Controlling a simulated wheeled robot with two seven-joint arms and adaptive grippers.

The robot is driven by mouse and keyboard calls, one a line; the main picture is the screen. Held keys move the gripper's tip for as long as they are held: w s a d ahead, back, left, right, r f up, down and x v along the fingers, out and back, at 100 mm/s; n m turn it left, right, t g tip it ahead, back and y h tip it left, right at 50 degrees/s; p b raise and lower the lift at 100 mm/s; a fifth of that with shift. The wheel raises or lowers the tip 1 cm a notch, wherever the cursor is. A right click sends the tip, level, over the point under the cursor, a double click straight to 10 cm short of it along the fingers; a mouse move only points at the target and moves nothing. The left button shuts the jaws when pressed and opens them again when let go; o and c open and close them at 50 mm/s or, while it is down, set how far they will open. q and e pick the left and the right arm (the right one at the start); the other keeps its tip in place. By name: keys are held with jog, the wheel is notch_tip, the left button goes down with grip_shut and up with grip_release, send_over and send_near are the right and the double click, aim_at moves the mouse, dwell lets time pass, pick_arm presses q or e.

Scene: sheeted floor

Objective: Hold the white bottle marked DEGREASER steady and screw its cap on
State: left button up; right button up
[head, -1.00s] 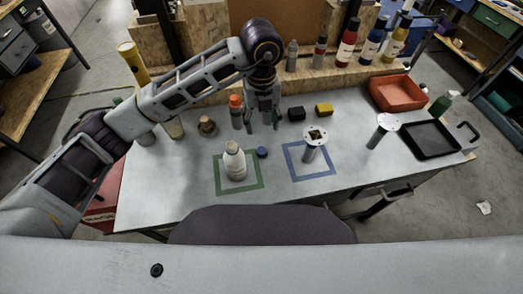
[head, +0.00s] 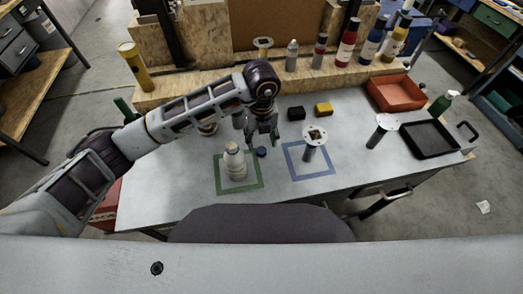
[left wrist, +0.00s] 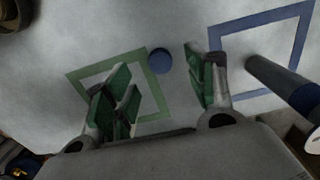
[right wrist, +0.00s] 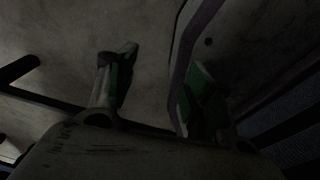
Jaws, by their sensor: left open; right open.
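The white bottle (head: 236,165) stands upright inside the green taped square (head: 218,184); its marking is too small to read. A dark blue cap (head: 261,152) lies on the table just right of the bottle, and it shows in the left wrist view (left wrist: 160,60). My left gripper (head: 262,143) is open and points down above and just behind the cap. In the left wrist view its spread fingers (left wrist: 162,86) lie either side of the cap's line, with nothing between them. My right gripper (right wrist: 160,75) is open and empty over dim floor, out of the head view.
A blue taped square (head: 290,166) with a flanged post (head: 310,152) by it lies to the right. Black (head: 296,113) and yellow (head: 323,109) blocks sit behind. A red bin (head: 395,93) and black tray (head: 432,139) stand at right. The front left of the table is clear.

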aim_at(261, 150)
pick_arm(q)
jog(key=shift+f, duration=0.3)
jog(key=f, duration=0.3)
jog(key=shift+s+f+p, duration=0.2)
jog(key=shift+p, duration=0.2)
jog(key=shift+f, duration=0.6)
jog(key=shift+c, duration=0.4)
jog(key=c, duration=0.7)
pick_arm(e)
jog(key=shift+s+a+r, duration=0.1)
jog(key=shift+s+r, duration=0.1)
jog(key=shift+s, duration=0.25)
jog(key=shift+s+r, duration=0.2)
jog(key=shift+s, duration=0.25)
